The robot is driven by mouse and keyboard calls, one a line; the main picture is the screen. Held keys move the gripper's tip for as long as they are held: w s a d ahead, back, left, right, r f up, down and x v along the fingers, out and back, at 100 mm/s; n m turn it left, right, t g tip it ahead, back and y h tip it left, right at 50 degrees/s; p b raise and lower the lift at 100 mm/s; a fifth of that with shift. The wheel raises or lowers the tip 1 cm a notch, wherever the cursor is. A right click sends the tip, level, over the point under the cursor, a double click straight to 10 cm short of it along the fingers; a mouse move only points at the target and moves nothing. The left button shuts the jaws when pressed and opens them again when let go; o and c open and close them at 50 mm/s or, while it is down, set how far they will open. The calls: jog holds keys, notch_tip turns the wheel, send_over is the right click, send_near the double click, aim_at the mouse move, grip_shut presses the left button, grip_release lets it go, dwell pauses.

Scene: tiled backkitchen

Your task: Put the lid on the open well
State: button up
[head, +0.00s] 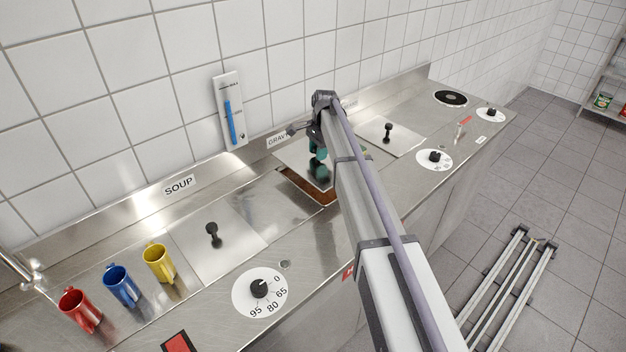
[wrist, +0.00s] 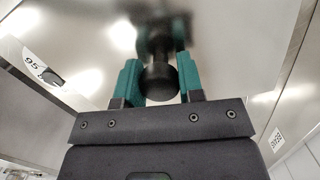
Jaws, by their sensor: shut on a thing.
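My gripper (wrist: 160,80) is shut on the black knob (wrist: 159,82) of a steel lid, with one teal finger on each side of the knob. In the head view the lid (head: 296,155) is at the well marked GRAVY, partly hidden by my arm. A brown strip of the open well (head: 308,188) shows along the lid's near edge. The lid looks a little above or off the opening; I cannot tell whether it touches the rim.
A lidded well (head: 190,244) marked SOUP is at left, another lidded well (head: 405,138) at right. Red (head: 80,312), blue (head: 122,286) and yellow (head: 159,264) mugs stand front left. Dials (head: 260,291) line the front; a thermometer (head: 230,110) hangs on the wall behind.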

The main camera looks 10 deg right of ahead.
jog(key=shift+a+f+b, duration=0.2)
jog(key=shift+f+b, duration=2.55)
jog(key=shift+f, duration=1)
grip_shut()
jog(key=o, duration=1.1)
grip_release()
jog(key=shift+s+r, duration=0.1)
jog(key=r+p, duration=0.4)
jog(key=d+r+p, duration=0.1)
jog(key=r+p, duration=0.7)
jog(key=shift+w+d+r+p, duration=0.2)
jog(key=shift+w+r+p, duration=0.05)
jog(key=shift+r+p, duration=0.1)
jog(key=shift+s+f, duration=0.15)
jog(key=shift+f, duration=0.05)
jog(key=shift+s+a+f+n+t+h+b, duration=0.2)
jog(key=shift+s+n, duration=2.1)
jog(key=shift+s, duration=4.2)
jog(key=shift+s+a+f+n+h+b, duration=0.3)
jog(key=shift+s+n, duration=2)
jog(key=shift+s, duration=4.2)
jog(key=shift+s+a+f+n+t+h+b, duration=0.2)
jog(key=shift+s+n, duration=2.1)
jog(key=shift+s, duration=4.2)
